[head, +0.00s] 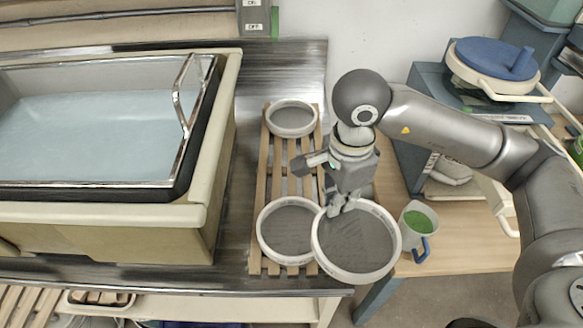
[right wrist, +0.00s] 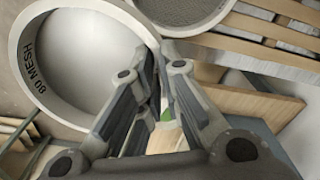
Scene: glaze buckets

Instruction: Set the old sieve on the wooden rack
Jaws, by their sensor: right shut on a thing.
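My right gripper (head: 340,206) is shut on the rim of a round white-rimmed sieve (head: 356,243) with grey mesh. This sieve hangs over the right edge of the wooden rack (head: 264,170) and overlaps a second sieve (head: 287,232) in the head view. The second sieve lies on the rack's front end. A third, smaller-looking sieve (head: 291,119) lies at its back end. In the right wrist view the held sieve (right wrist: 30,62) reads "80 MESH", beside my gripper fingers (right wrist: 164,62). Nothing legible marks any sieve as old. My left gripper does not show.
A basin of pale water (head: 95,125) with a metal frame stands left of the rack. A jug of green glaze (head: 417,218) stands on the wooden table just right of the held sieve. A blue-lidded bucket (head: 493,66) is at the back right. The rack's middle slats are bare.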

